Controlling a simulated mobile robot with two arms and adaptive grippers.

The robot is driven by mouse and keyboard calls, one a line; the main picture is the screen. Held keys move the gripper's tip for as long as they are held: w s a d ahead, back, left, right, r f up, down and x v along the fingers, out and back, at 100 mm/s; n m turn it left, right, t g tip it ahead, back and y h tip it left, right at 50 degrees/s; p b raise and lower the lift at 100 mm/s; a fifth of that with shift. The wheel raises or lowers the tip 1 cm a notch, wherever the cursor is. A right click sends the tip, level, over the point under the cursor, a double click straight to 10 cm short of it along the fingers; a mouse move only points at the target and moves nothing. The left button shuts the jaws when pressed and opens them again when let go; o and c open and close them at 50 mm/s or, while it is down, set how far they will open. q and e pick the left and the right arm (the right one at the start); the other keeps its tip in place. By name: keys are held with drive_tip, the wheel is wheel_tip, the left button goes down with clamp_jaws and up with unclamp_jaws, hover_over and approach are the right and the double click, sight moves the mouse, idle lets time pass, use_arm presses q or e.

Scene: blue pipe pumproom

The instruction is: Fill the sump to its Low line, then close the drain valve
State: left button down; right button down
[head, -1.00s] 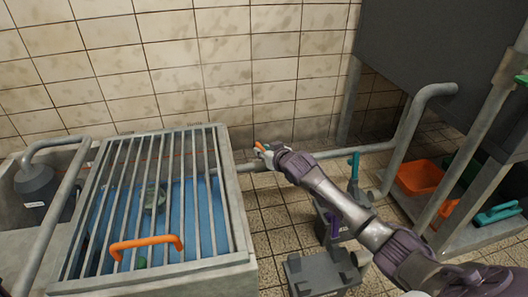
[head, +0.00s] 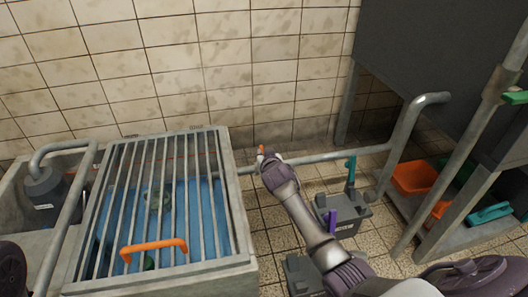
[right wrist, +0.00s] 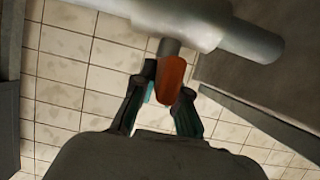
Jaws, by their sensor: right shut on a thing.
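The sump (head: 248,225) is a concrete basin on the left. Blue water (head: 205,205) shows through its metal grating (head: 135,185). A thin orange-red line (head: 190,157) runs along the inside back wall, above the visible water; I cannot read which level it marks. The drain valve's orange handle (head: 261,149) is by the grey pipe right of the sump. My right gripper (head: 262,157) is there; in the right wrist view its fingers (right wrist: 160,100) are shut around the orange handle (right wrist: 170,78), below the pipe (right wrist: 215,30). My left gripper is not in view.
An orange bar handle (head: 153,246) stands on the grating's near end. A dark grey container (head: 43,190) is at the far left. Grey blocks (head: 340,212) with teal and purple levers stand on the tiled floor. Orange bins (head: 412,177) sit on the right shelf.

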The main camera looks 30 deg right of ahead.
drive_tip(key=c, duration=1.2)
unclamp_jaws()
drive_tip(key=v, duration=1.2)
drive_tip(key=shift+f, duration=0.1)
